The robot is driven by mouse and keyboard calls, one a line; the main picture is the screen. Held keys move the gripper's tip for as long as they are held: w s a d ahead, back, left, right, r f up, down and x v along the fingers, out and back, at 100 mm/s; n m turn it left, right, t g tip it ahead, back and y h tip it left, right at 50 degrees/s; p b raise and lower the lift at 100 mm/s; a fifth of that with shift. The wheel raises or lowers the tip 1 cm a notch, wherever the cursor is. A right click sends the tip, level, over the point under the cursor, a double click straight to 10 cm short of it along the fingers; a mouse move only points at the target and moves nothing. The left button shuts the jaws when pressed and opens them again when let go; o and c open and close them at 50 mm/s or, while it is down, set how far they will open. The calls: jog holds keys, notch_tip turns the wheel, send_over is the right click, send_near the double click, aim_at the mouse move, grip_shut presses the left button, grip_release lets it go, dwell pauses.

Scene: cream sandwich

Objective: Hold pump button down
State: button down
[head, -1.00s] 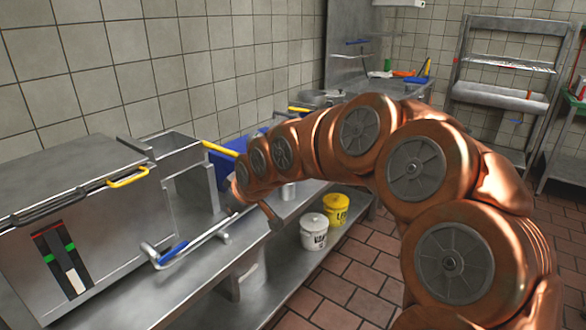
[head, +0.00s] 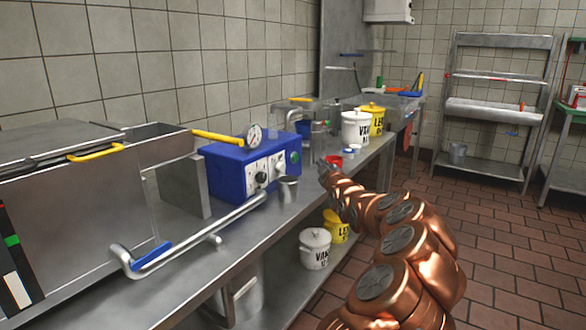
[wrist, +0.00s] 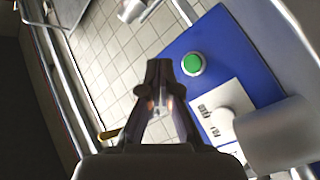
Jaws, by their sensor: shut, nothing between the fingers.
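The blue machine (head: 232,175) stands on the steel bench, with a pressure gauge on top and white dial panels on its front. A green round button (head: 294,157) is at the right end of its front. My gripper (head: 326,166) is beyond the machine's right end, small and partly hidden by my arm. In the wrist view, the green button (wrist: 192,63) sits on the blue face (wrist: 245,60), just right of my fingertips. My gripper (wrist: 159,78) is shut and empty, with its tips apart from the button in the picture. I cannot tell the depth gap.
A steel cup (head: 289,190) stands before the machine. A bent steel rail (head: 190,240) with a blue grip runs along the bench front. A white bucket (head: 356,128) and a yellow bucket (head: 377,118) stand farther along. The tiled floor at right is clear.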

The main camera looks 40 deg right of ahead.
aim_at(295, 158)
jog(key=shift+s+d+f+h, duration=0.15)
jog(key=shift+d+f+h, duration=0.05)
jog(key=shift+d, duration=0.25)
jog(key=shift+s+d+f+h, duration=0.15)
jog(key=shift+d+f+h, duration=0.05)
jog(key=shift+d, duration=0.2)
jog(key=shift+s+d, duration=0.1)
jog(key=w, duration=0.2)
jog(key=w+a+p, duration=0.1)
jog(key=w, duration=0.1)
jog(key=w+a+p, duration=0.1)
jog(key=w, duration=0.1)
jog(key=shift+w, duration=0.15)
jog(key=shift+w+a, duration=0.2)
jog(key=shift+w, duration=0.35)
jog(key=shift+w+a, duration=0.15)
jog(key=shift+w, duration=0.4)
jog(key=shift+w, duration=0.15)
jog(key=shift+w+a, duration=0.1)
jog(key=shift+w, duration=0.15)
jog(key=shift+w+a, duration=0.15)
jog(key=shift+w, duration=0.3)
dwell(4.3)
